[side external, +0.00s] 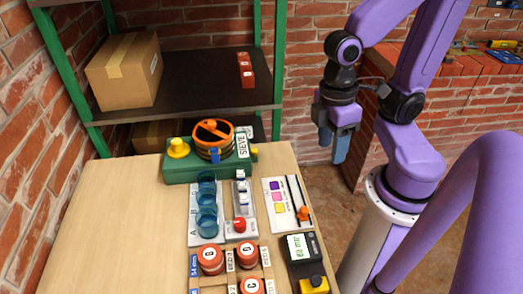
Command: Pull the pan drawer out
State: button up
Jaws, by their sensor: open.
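The sieve unit has a green base (188,173) at the back of the wooden table, with a round orange-and-black sieve stack (208,140) on it. A small blue tab (214,155) shows low on the front of the stack; I cannot tell whether it is the pan drawer's handle. No drawer is seen standing out from the unit. A yellow knob (178,147) is on the left of the base. My gripper (333,148) is open and empty, fingers pointing down, to the right of the sieve unit and apart from it, beyond the table's right edge.
Blue cups (207,205) stand in a rack before the unit, beside a grey holder with a red knob (239,225). Further forward are red-lidded jars (211,258) and a display box (300,246). A shelf (200,85) overhangs behind. The table's left side is clear.

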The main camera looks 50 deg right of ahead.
jog(key=w+d+f+n+t+y, duration=0.6)
jog(key=d+n, duration=0.4)
jog(key=n, duration=0.7)
jog(key=w+d+f+n+t+y, duration=0.45)
jog(key=w+d+f+n, duration=0.45)
jog(key=n, duration=0.8)
jog(key=shift+h, duration=0.45)
jog(key=x, duration=1.5)
jog(key=shift+s+a+f, duration=0.15)
jog(key=shift+a+f, duration=0.05)
